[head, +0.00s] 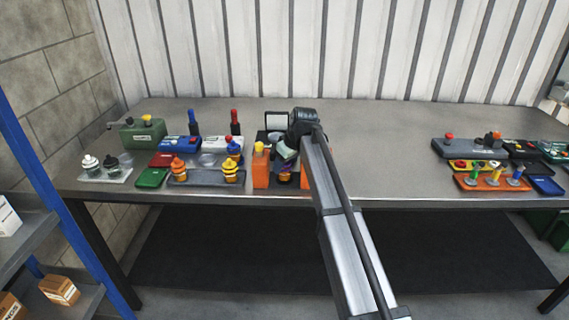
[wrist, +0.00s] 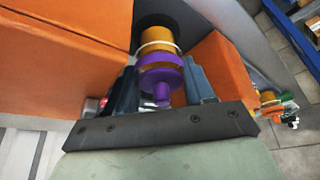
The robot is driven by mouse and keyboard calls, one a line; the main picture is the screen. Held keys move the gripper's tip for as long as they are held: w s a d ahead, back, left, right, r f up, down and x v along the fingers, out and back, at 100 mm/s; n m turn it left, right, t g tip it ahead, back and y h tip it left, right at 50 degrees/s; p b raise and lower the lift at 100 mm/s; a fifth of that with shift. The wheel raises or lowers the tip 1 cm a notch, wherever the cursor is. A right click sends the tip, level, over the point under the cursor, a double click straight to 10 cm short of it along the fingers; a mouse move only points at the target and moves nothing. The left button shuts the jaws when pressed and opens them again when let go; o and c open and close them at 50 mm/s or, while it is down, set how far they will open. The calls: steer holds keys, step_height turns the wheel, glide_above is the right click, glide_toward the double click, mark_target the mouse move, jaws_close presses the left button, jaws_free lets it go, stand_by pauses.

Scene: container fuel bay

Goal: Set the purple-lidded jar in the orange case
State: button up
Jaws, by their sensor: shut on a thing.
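The purple-lidded jar (wrist: 160,65) shows in the wrist view, with an amber body and a purple lid with a knob. My gripper (wrist: 162,88) is shut on the jar at its lid, with one dark finger on each side. The orange case (wrist: 60,60) has walls to the left and right of the jar, and the jar is between them. In the head view the orange case (head: 261,170) stands mid-table, partly hidden by my gripper (head: 287,160) and arm. Whether the jar touches the case floor cannot be told.
Left of the case, a dark tray (head: 205,178) holds orange and yellow jars. A green box (head: 143,134), blue box (head: 180,144) and two bottles stand behind it. An orange tray (head: 490,184) with colored pegs lies at the right. Bare table lies between.

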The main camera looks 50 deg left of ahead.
steer(key=shift+f, duration=0.15)
steer(key=o, duration=1.2)
steer(key=shift+d, duration=0.1)
steer(key=shift+f, duration=0.1)
steer(key=shift+o, duration=0.7)
steer(key=shift+o, duration=0.7)
steer(key=shift+w+r, duration=0.1)
steer(key=shift+r, duration=4.05)
